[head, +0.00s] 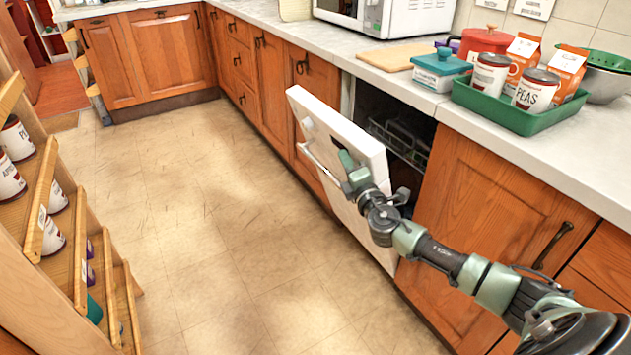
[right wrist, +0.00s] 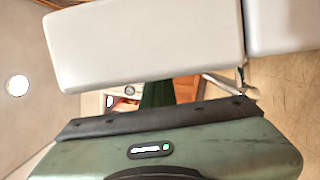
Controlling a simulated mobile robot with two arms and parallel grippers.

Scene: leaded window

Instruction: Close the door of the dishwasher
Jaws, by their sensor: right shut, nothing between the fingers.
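The white dishwasher door (head: 340,132) stands partly open in the head view, tilted out from the counter front. A bar handle (head: 318,160) runs along its outer face. Behind it the dark dishwasher interior (head: 372,104) shows, with a wire rack (head: 400,142). My right gripper (head: 350,166) is shut and empty, at the door's outer face near its right upper part; I cannot tell whether it touches. In the right wrist view a white panel, seemingly the door (right wrist: 150,45), lies just beyond the gripper's green body. My left gripper is not in view.
On the counter (head: 460,105) above stand a green tray (head: 520,120) with cans and cartons, a teal-lidded box (head: 440,68) and a cutting board (head: 395,56). A wooden shelf (head: 45,190) with cans stands at left. The tiled floor (head: 200,220) between is clear.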

